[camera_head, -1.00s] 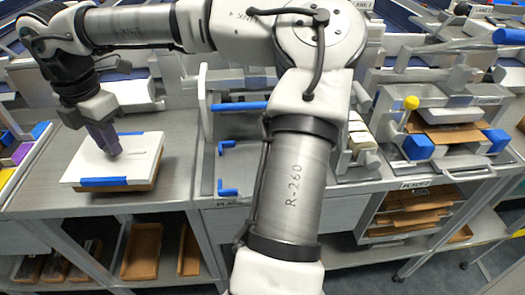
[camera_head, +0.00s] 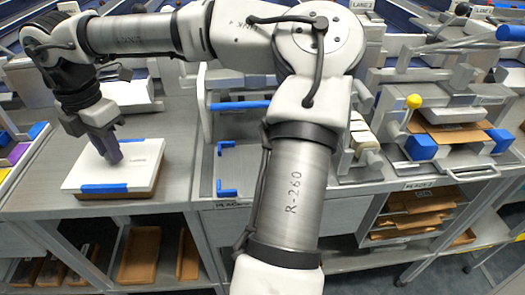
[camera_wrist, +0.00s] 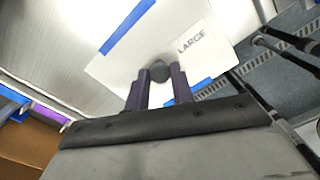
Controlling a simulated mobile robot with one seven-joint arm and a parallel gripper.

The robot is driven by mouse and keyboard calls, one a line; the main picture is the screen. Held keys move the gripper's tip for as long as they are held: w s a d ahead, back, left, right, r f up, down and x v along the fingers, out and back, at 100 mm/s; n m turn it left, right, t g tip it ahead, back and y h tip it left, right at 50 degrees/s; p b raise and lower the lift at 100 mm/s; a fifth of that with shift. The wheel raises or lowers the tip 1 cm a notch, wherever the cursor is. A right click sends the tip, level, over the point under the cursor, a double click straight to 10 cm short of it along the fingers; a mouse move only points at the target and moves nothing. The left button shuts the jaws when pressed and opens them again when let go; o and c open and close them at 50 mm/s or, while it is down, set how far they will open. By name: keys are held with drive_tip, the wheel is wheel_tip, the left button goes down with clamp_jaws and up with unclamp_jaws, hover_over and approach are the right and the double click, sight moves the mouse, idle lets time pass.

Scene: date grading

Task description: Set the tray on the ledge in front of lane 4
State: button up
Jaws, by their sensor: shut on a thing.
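The tray has a flat white top (camera_head: 90,178) with blue strips on its edges and a brown body (camera_head: 156,184) beneath. It is at the left, over a grey bench top (camera_head: 180,150); I cannot tell whether its underside touches. In the wrist view the white top (camera_wrist: 150,52) reads "LARGE" and has a dark round knob (camera_wrist: 159,71). My gripper (camera_head: 114,158) points down at the tray, its purple fingers (camera_wrist: 160,90) shut on the knob. No lane 4 sign is readable.
A fixture with blue corner pieces (camera_head: 226,188) stands to the right of the tray, with an empty grey surface. Further right are a yellow knob (camera_head: 413,101), blue blocks (camera_head: 421,147) and cardboard (camera_head: 455,132). Brown bins (camera_head: 140,255) stand below. A "LANE 2" sign (camera_head: 362,5) is at the top.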

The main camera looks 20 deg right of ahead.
drive_tip(key=shift+f, duration=0.15)
drive_tip(key=o, duration=1)
drive_tip(key=shift+o, duration=0.2)
wheel_tip(320, 180, up, 9)
drive_tip(key=p, duration=0.6)
drive_tip(key=shift+p, duration=0.4)
